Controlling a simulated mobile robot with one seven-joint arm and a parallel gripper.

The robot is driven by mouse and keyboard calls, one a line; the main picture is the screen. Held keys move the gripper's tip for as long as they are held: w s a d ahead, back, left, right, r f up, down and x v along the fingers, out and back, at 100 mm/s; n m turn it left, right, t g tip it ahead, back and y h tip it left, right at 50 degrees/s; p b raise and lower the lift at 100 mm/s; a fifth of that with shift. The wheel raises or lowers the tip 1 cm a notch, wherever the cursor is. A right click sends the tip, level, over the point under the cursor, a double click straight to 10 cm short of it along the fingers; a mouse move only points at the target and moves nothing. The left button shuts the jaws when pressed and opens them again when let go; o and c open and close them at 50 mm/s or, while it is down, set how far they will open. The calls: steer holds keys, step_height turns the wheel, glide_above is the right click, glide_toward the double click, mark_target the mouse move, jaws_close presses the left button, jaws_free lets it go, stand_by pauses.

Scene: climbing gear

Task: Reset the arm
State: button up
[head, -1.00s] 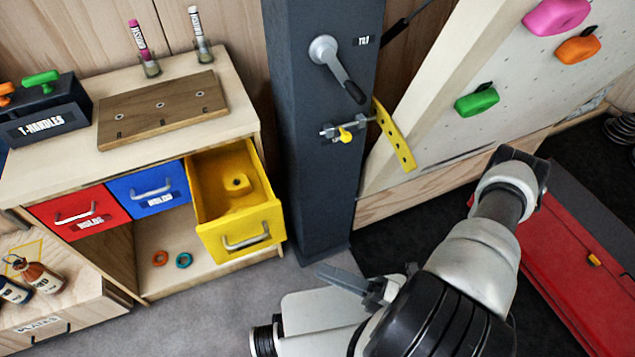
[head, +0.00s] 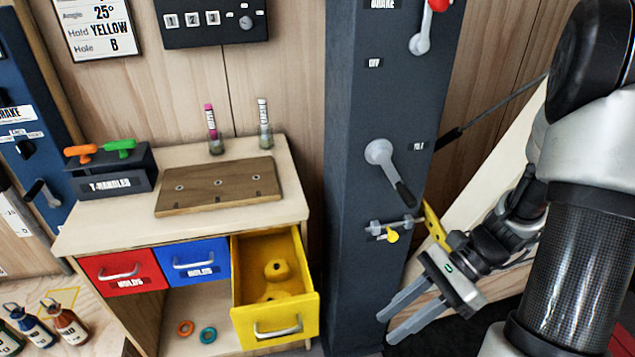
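My arm (head: 585,245) comes in from the right side of the head view, bent, with its forearm folded down to the left. My gripper (head: 387,328) points down and left in front of the foot of the dark grey column. Its two grey fingers lie apart with a gap between them, and nothing shows between them. It is open and empty.
The yellow drawer (head: 312,307) stands pulled out with yellow holds inside, left of my gripper. The red drawer (head: 105,283) and blue drawer (head: 180,273) are shut. The column (head: 345,200) carries a crank (head: 381,155) and a yellow perforated strip (head: 432,225).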

step_height(320, 180, up, 36)
steer(key=s+n+t+h+p, duration=0.2)
steer(key=n+t+h+p, duration=0.7)
steer(key=n+p, duration=0.6)
steer(key=shift+n, duration=0.7)
steer(key=shift+a, duration=0.1)
